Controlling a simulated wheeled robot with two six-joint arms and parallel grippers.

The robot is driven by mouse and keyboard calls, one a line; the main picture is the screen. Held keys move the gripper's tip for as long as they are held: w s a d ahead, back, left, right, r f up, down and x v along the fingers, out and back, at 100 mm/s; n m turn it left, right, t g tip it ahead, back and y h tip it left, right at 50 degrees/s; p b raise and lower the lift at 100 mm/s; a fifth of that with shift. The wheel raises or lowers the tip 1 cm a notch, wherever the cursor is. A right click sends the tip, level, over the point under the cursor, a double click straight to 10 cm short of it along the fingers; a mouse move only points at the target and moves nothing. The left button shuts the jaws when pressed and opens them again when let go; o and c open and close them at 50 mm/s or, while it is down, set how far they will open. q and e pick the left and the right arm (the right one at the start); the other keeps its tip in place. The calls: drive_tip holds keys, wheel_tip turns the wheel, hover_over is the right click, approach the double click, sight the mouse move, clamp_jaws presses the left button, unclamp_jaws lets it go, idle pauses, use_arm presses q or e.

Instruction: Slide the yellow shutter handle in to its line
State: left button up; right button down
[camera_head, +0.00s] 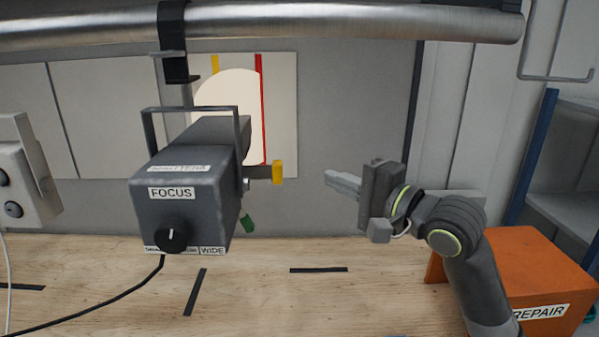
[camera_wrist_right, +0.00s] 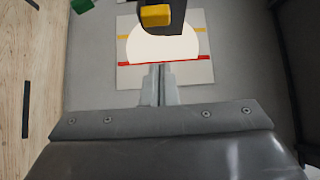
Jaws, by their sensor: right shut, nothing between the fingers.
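The yellow shutter handle (camera_head: 278,172) sticks out on the right side of a grey spotlight (camera_head: 185,195) that hangs from a metal bar. The handle also shows in the right wrist view (camera_wrist_right: 155,15), at the top, beyond my fingertips. My right gripper (camera_head: 328,176) is shut and empty, to the right of the handle with a clear gap between them. Its closed fingers show in the wrist view (camera_wrist_right: 161,70). A bright light patch (camera_head: 228,100) falls on a white board with a yellow line (camera_head: 215,64) at left and a red line (camera_head: 262,100) at right. My left gripper is not in view.
A green handle (camera_head: 247,222) sits low on the spotlight. The metal bar (camera_head: 330,24) crosses above. An orange REPAIR box (camera_head: 550,270) stands at right. The wooden bench (camera_head: 330,300) has black tape marks and is mostly clear.

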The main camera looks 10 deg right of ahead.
sight(261, 172)
drive_tip(key=w+a+p, duration=0.2)
drive_tip(key=w+a, duration=0.2)
drive_tip(key=a, duration=0.2)
idle(0.3)
idle(0.3)
